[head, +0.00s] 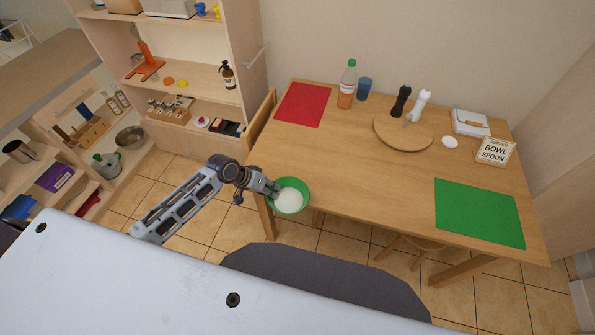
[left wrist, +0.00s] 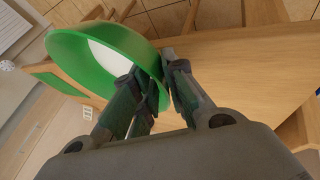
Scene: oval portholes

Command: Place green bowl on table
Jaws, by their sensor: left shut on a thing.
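The green bowl (head: 303,207) has a white inside or content and is held at the near left corner of the wooden table (head: 345,165) in the head view. My left gripper (head: 275,191) is shut on the bowl's rim. In the left wrist view the green bowl (left wrist: 88,38) is tilted in the picture, and its edge sits between the fingers of my left gripper (left wrist: 160,75). The table (left wrist: 245,65) shows behind it. I cannot tell how high the bowl is above the table's edge. My right gripper is not in view.
A red mat (head: 303,104) and a green mat (head: 478,212) lie on the table. A bottle (head: 347,85), a blue cup (head: 364,88), a round board (head: 403,135), two mills, and a "BOWL SPOON" sign (head: 495,151) stand towards the back. The table's middle front is clear.

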